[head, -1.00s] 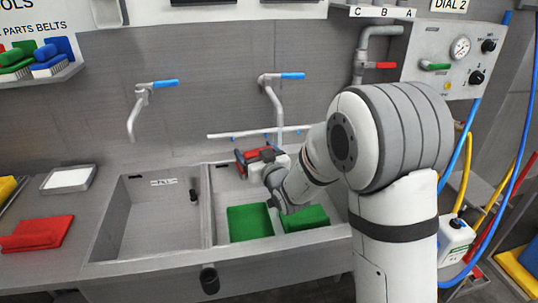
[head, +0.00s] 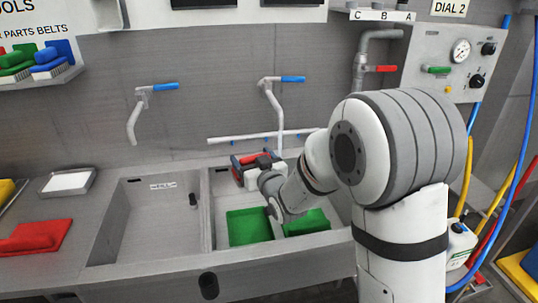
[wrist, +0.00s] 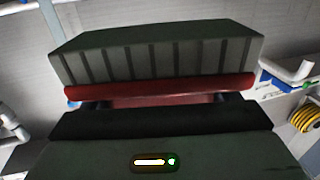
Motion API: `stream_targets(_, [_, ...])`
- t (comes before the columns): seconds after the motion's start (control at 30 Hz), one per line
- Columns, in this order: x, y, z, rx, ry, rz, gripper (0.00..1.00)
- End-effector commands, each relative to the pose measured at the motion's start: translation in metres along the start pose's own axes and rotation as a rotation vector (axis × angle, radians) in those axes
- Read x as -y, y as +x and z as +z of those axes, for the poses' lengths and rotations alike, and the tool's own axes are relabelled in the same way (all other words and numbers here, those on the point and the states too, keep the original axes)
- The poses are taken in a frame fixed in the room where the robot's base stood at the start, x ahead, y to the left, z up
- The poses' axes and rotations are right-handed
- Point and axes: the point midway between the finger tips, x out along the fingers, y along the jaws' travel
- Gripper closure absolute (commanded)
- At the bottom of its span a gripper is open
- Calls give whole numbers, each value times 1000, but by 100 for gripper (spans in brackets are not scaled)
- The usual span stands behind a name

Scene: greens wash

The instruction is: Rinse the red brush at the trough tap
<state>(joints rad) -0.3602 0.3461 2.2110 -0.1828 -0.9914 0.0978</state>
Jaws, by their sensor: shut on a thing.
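My gripper (head: 256,165) is shut on the red brush (head: 248,160), above the back of the right-hand trough basin (head: 212,215). In the wrist view, the brush shows as a red strip (wrist: 160,89) across the jaws, with a dark ribbed block, seemingly its bristles, beyond it. The right tap (head: 270,95) has a blue lever (head: 292,79); its spout comes down just behind and to the right of the brush. The left tap (head: 134,118), also with a blue lever, hangs over the left basin (head: 150,225). I see no water running.
Green pieces (head: 248,227) lie on the right basin's floor. A pale pipe (head: 235,139) runs along the back wall. The left basin is mostly clear.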

Motion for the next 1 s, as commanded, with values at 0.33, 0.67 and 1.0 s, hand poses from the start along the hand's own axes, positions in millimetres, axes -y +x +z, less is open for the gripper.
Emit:
stream_targets(0.33, [0, 0, 0, -1, 0, 0, 48])
stream_targets(0.67, [4, -3, -5, -3, 0, 0, 48])
stream_targets(1.0, [27, -19, -26, -2, 0, -1, 48])
